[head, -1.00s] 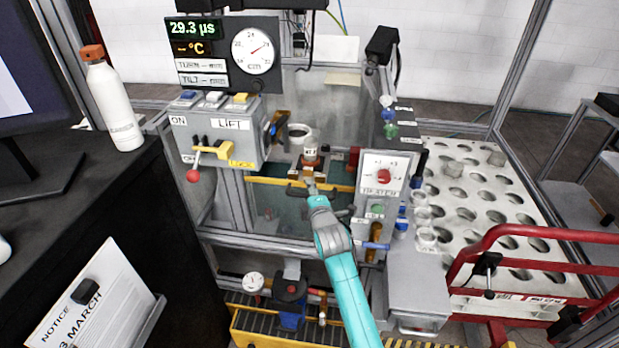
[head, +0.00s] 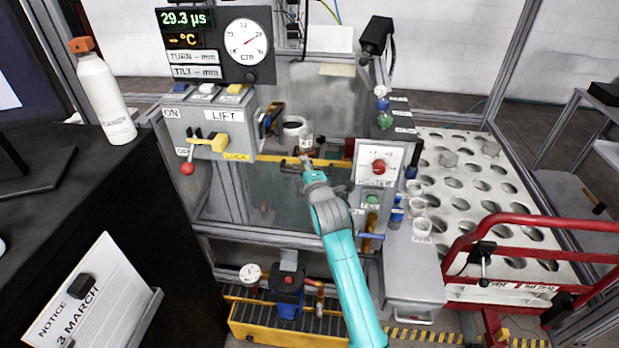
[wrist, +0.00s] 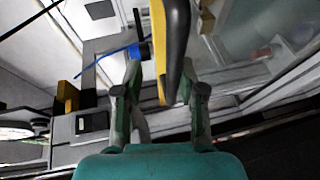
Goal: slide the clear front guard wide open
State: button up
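The clear front guard (head: 275,195) is a see-through panel at the front of the machine in the head view. It has a yellow top edge (head: 333,163) and a dark handle (head: 290,166) on that edge. My gripper (head: 308,166) is at the handle, near the middle of the edge. In the wrist view the yellow edge (wrist: 160,45) and a dark bar beside it run between my two fingers (wrist: 160,80). The fingers stand apart, with a gap on the left side. Whether one finger touches the bar is unclear.
The LIFT control box (head: 215,130) with a red-knobbed lever is left of the guard. The HEATER box (head: 376,165) stands close on the right. A jar (head: 305,143) shows behind the yellow edge. A red rail (head: 510,225) and holed white rack (head: 460,205) are further right.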

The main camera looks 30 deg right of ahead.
jog(key=v, duration=1.2)
dwell(1.0)
jog(key=shift+d, duration=0.15)
